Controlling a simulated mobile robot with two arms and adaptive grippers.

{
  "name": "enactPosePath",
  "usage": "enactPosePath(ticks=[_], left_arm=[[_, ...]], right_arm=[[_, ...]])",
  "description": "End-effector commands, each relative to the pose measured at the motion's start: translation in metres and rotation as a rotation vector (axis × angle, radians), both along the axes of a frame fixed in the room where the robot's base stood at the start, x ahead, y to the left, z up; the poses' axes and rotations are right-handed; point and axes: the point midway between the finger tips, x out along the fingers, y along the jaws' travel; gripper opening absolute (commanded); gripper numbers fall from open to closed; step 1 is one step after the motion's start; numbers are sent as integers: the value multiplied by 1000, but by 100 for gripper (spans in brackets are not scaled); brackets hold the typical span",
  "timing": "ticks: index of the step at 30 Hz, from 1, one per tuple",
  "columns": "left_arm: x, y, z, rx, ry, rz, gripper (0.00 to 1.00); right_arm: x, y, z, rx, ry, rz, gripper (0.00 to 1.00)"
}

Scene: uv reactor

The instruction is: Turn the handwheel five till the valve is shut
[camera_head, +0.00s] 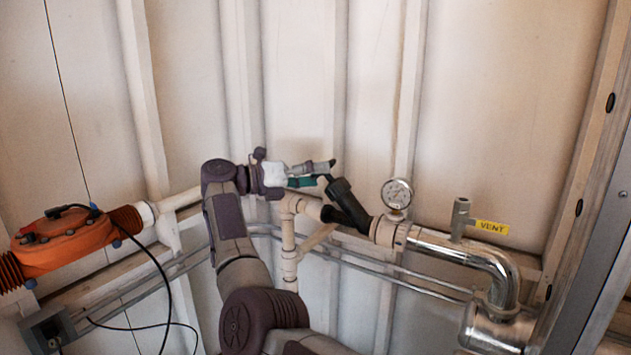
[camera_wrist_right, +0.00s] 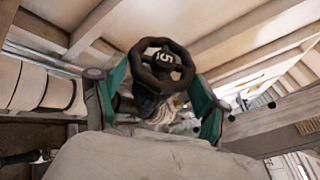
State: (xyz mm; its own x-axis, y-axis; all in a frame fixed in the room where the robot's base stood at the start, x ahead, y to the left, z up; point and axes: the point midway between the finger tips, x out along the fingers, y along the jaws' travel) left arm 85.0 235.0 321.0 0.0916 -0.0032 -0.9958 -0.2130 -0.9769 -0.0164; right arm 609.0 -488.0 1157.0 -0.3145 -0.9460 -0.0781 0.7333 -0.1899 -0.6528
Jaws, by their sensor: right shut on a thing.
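Handwheel five (camera_wrist_right: 160,66) is a black wheel with a white "5" on its hub, near the middle of the right wrist view. My right gripper (camera_wrist_right: 158,105) has its two green-padded fingers on either side of the wheel and is shut on it. In the head view my right gripper (camera_head: 322,174) reaches the upper end of the black valve (camera_head: 344,199), which slants up from the pipe. There the wheel is mostly hidden by the fingers. The valve's inner position cannot be seen. My left gripper is not in view.
A pressure gauge (camera_head: 397,194) stands on the pipe just right of the valve. An orange unit (camera_head: 66,243) with cables is at left. The pale ribbed wall is close behind.

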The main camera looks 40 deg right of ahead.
Motion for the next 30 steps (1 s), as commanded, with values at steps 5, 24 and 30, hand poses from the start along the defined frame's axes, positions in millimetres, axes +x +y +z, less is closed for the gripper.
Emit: enactPosePath(ticks=[5, 24, 30], left_arm=[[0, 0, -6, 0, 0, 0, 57], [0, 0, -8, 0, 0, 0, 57], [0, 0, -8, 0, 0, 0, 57]], right_arm=[[2, 0, -2, -45, -13, -49, 39], [2, -1, -3, -87, -30, -95, 39], [2, -1, -3, -87, -30, -95, 87]])
